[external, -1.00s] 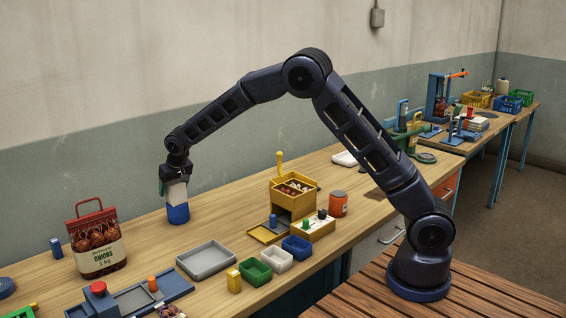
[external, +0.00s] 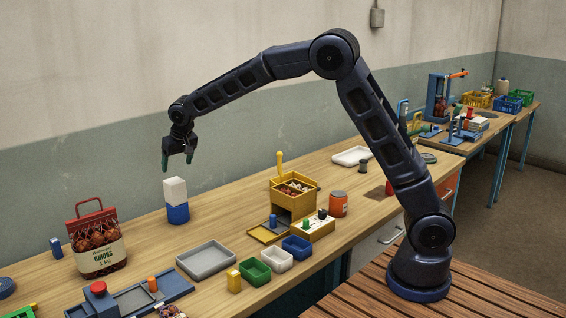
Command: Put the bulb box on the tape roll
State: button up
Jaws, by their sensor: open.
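The white bulb box (external: 175,190) stands upright in the middle left of the bench. It sits directly on a blue, round-looking piece (external: 178,214), which appears to be the tape roll; its top is hidden under the box. The box looks slightly off-centre to the left. My gripper (external: 177,162) is open and empty, above the box and apart from it, with its fingers pointing down.
A net bag of onions (external: 97,240) stands left of the box. A grey tray (external: 206,258) lies in front. A yellow box (external: 293,197), small bins (external: 255,272) and an orange jar (external: 338,204) are to the right. A blue disc (external: 7,287) lies at the left edge.

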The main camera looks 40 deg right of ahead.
jog(key=s+d+r, duration=0.7)
jog(key=s+d, duration=0.3)
jog(key=d, duration=0.2)
jog(key=s+d+r, duration=0.7)
jog(key=s+d, duration=0.4)
jog(key=d, duration=0.1)
jog(key=s+d+f, duration=0.1)
jog(key=s+d, duration=0.2)
jog(key=s, duration=0.7)
jog(key=s+d+f, duration=0.2)
jog(key=s+d, duration=0.2)
jog(key=s, duration=0.5)
jog(key=s+d+f, duration=0.1)
jog(key=s+d, duration=0.3)
jog(key=s, duration=0.6)
jog(key=shift+s+f, duration=0.15)
jog(key=shift+s, duration=0.2)
